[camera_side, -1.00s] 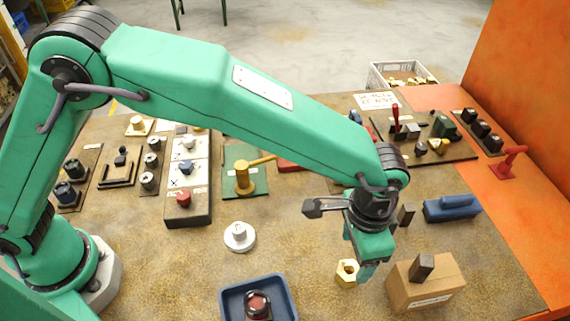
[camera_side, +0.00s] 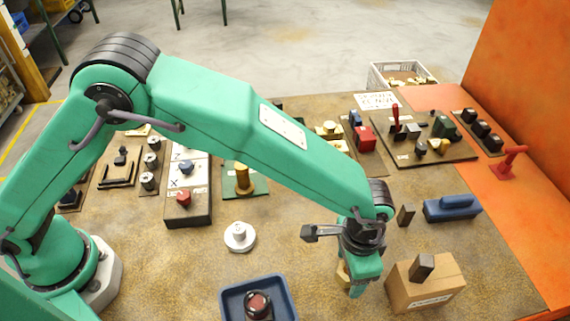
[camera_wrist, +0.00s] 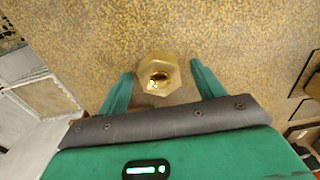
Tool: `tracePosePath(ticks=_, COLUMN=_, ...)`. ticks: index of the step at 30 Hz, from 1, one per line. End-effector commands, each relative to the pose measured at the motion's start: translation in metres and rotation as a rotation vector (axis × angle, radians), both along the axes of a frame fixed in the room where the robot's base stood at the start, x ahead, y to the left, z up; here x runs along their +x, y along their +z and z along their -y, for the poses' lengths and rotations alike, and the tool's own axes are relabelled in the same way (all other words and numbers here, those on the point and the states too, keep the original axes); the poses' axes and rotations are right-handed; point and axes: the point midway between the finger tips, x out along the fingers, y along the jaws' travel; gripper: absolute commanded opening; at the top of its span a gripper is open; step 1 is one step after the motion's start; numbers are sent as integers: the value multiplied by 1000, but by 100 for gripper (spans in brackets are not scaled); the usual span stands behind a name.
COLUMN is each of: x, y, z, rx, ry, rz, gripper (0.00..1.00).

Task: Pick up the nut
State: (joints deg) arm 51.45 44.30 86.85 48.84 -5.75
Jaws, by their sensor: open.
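The brass hex nut (camera_wrist: 158,68) lies on the tan worktop, with its dark hole showing in the wrist view. My gripper (camera_wrist: 158,82) is open, with one green finger on each side of the nut. The nut sits between the fingers near their tips, with a gap visible on both sides. In the side view my gripper (camera_side: 355,280) is low over the table, and the nut (camera_side: 342,272) is partly hidden behind it.
A cardboard box (camera_side: 425,290) with a dark block on top stands just right of my gripper. A blue tray (camera_side: 226,301) holds a red-topped part at the front. A white round piece (camera_side: 239,237) lies to the left.

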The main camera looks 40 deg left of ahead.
Motion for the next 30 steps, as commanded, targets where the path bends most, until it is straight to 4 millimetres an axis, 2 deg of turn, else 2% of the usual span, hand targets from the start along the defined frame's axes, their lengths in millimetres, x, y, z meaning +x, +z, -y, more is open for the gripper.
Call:
tracePosePath(ticks=17, x=0, y=-4, z=0, rx=0, ry=0, rz=0, gripper=67)
tracePosePath(ticks=26, x=0, y=-4, z=0, rx=0, ry=0, rz=0, gripper=8)
tracePosePath(ticks=30, x=0, y=-3, z=0, rx=-1, ry=0, rz=1, gripper=6)
